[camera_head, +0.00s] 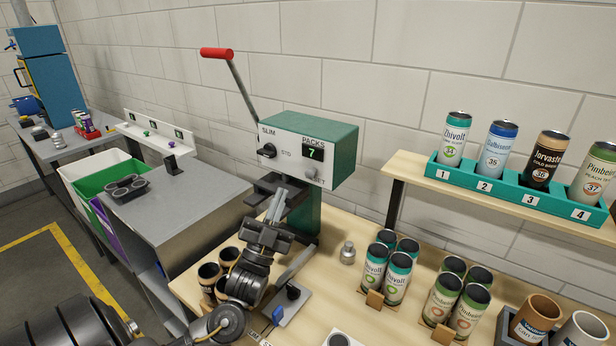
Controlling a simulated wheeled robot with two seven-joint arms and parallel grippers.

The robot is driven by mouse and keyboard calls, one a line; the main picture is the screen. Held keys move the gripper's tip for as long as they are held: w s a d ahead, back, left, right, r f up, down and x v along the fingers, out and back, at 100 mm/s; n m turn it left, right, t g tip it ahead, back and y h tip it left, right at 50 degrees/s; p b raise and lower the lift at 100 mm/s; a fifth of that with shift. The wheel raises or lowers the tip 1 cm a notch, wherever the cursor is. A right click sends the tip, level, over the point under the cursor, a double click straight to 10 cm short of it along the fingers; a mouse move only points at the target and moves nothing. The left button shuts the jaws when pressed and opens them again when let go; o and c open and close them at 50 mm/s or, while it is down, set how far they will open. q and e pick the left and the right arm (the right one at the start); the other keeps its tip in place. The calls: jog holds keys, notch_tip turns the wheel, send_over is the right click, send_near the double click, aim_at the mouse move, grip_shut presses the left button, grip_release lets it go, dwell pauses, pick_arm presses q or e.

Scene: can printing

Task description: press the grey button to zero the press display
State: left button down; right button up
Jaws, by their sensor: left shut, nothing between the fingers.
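The press (340,160) is a green box with a light grey front, standing at the back of the wooden table. Its display (314,153), under the word PACKS, reads 7. The small grey button (311,173) is below the display on the front panel, with lettering beneath it. My left gripper (277,204) is shut and empty, pointing up in front of the press's lower part. In the picture its tips are below and left of the button, apart from it. My right gripper is not in view.
A black knob (267,150) is on the panel's left, and a red-handled lever (217,53) rises above. Several cans stand right of the press. A green numbered rack (470,186) sits on a shelf. Brown cups (209,277) stand beside my left arm.

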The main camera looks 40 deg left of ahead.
aim_at(309, 174)
pick_arm(q)
jog(key=w+b, duration=0.1)
jog(key=w, duration=0.6)
jog(key=shift+s, duration=0.1)
dwell(1.9)
jog(key=shift+w, duration=0.2)
jog(key=shift+w, duration=0.25)
